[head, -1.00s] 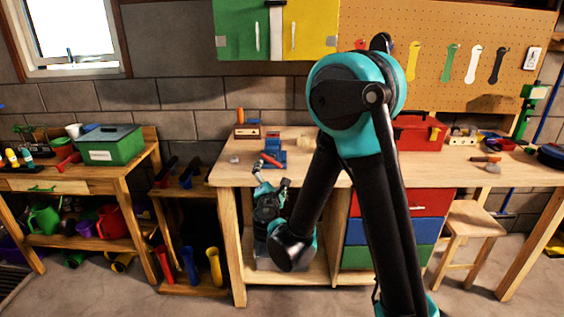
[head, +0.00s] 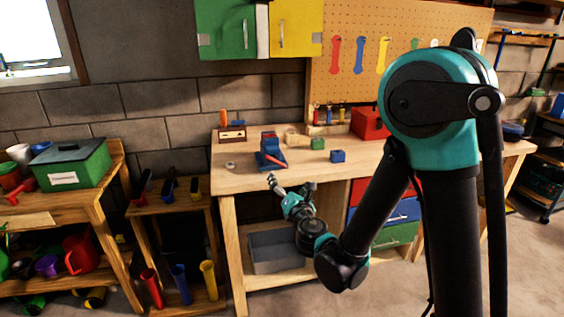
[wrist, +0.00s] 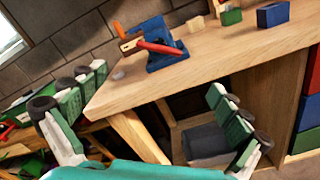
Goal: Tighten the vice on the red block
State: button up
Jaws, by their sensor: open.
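The blue vice (head: 270,152) stands on the workbench near its front left part, with a red bar-shaped handle sloping across its front. It also shows in the wrist view (wrist: 172,58), top centre, with the red handle (wrist: 158,47) toward me. I cannot clearly make out a red block in its jaws. My gripper (head: 290,184) is in front of the bench's front edge, below and slightly right of the vice, and apart from it. In the wrist view its two green-padded fingers (wrist: 155,100) are spread wide with nothing between them.
The wooden workbench (head: 235,180) has a green block (head: 318,143) and a blue block (head: 338,156) right of the vice. A red toolbox (head: 370,122) is behind. A grey bin (head: 270,254) sits on the lower shelf. The bench top just left of the vice is mostly clear.

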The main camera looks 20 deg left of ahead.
aim_at(278, 162)
jog(key=x, duration=1.6)
jog(key=shift+w, duration=0.15)
jog(key=shift+c, duration=0.6)
jog(key=c, duration=0.9)
jog(key=shift+f+m, duration=0.1)
jog(key=shift+m, duration=2)
jog(key=o, duration=1)
